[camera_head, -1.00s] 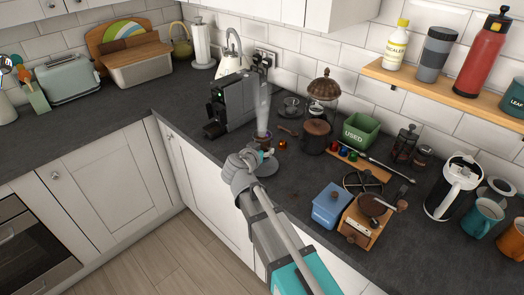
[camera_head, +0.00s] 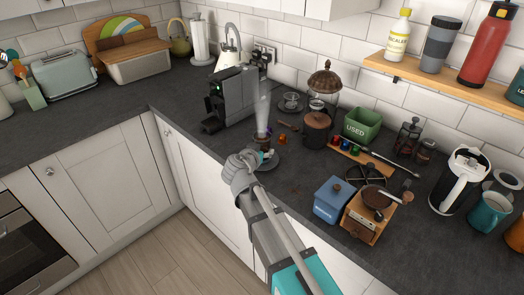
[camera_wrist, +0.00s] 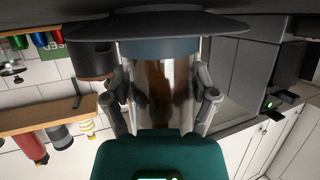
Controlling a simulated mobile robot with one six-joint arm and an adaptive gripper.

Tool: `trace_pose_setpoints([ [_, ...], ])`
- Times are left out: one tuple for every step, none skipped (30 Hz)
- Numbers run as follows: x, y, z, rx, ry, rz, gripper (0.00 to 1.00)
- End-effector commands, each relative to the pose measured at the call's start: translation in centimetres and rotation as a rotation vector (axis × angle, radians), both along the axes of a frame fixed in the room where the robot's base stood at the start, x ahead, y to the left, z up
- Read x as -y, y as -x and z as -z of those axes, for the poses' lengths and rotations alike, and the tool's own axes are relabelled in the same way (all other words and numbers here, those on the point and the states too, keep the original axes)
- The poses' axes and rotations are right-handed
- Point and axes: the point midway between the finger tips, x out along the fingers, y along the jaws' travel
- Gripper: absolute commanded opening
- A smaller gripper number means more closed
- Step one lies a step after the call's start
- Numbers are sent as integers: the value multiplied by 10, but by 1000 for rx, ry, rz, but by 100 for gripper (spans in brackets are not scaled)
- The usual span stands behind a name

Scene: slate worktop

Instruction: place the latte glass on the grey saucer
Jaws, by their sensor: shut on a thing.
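My gripper (camera_head: 248,160) is shut on the latte glass (camera_head: 264,143); in the wrist view its fingers (camera_wrist: 163,90) press on both sides of the glass (camera_wrist: 155,85), which holds brown liquid. That view is upside down. The glass looks upright, and pale steam rises from it in the head view. The grey saucer (camera_head: 268,163) lies on the worktop under the glass, partly hidden by my gripper. In the wrist view the saucer's dark disc (camera_wrist: 215,27) is right at the glass's base. I cannot tell whether they touch.
A coffee machine (camera_head: 232,97) stands behind to the left. A brown capsule (camera_head: 282,143) and a portafilter lie close by. A blue box (camera_head: 334,199) and a wooden grinder (camera_head: 364,220) are at the right.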

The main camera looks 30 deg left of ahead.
Motion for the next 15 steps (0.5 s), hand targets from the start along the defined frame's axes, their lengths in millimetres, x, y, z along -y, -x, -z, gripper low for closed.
trace_pose_setpoints([
  [0,0,1,1,1,0,15],
  [0,0,1,1,1,0,15],
  [0,0,1,1,1,0,15],
  [0,0,1,1,1,0,15],
  [0,0,1,1,1,0,15],
  [0,0,1,1,1,0,15],
  [0,0,1,1,1,0,15],
  [0,0,1,1,1,0,15],
  [0,0,1,1,1,0,15],
  [0,0,1,1,1,0,15],
  [0,0,1,1,1,0,15],
  [0,0,1,1,1,0,15],
  [0,0,2,1,1,0,15],
  [0,0,3,1,1,0,15],
  [0,0,4,1,1,-1,15],
])
